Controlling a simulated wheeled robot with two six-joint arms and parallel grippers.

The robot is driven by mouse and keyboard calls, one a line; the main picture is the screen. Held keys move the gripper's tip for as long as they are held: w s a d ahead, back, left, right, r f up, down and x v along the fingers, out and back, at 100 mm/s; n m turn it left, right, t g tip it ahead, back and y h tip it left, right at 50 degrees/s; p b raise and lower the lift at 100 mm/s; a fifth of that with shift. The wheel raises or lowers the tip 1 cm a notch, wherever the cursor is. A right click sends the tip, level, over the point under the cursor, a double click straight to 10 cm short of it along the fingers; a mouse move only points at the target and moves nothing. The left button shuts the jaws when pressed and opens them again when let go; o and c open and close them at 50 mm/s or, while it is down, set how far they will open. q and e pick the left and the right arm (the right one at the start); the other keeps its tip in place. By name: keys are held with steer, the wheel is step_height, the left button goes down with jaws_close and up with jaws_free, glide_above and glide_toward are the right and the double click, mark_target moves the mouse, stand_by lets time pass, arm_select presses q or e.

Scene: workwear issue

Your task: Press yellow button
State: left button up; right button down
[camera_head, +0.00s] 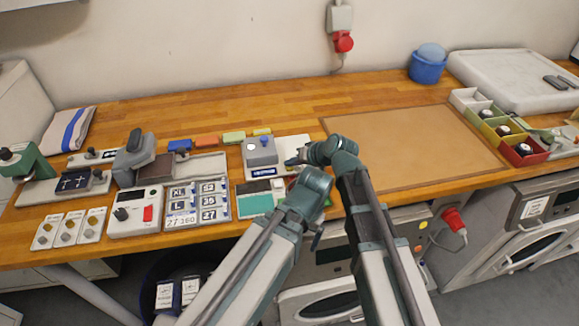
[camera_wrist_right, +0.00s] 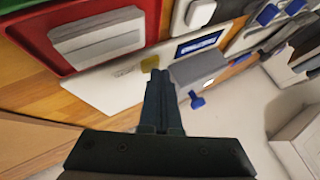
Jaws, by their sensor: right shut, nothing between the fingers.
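The yellow button (camera_wrist_right: 123,70) sits on a white plate (camera_wrist_right: 97,92) in the right wrist view, partly covered by my fingertips. My right gripper (camera_wrist_right: 158,73) is shut and empty, its tips right at the button; I cannot tell whether they touch. In the head view my right gripper (camera_head: 294,161) reaches left over the white plate (camera_head: 290,143) and hides the button.
A blue label (camera_head: 263,172) is on the plate's front. Several devices and number tiles (camera_head: 197,203) fill the bench's left. A brown mat (camera_head: 410,145) to the right is bare. Colored bins (camera_head: 522,152) stand far right.

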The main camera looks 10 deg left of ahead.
mark_target(292, 169)
stand_by(0.3)
arm_select(q)
steer(key=shift+r+p, duration=0.9)
arm_select(e)
steer(key=shift+r, duration=0.9)
step_height(292, 169, up, 5)
steer(key=p, duration=0.5)
arm_select(q)
step_height(292, 169, up, 5)
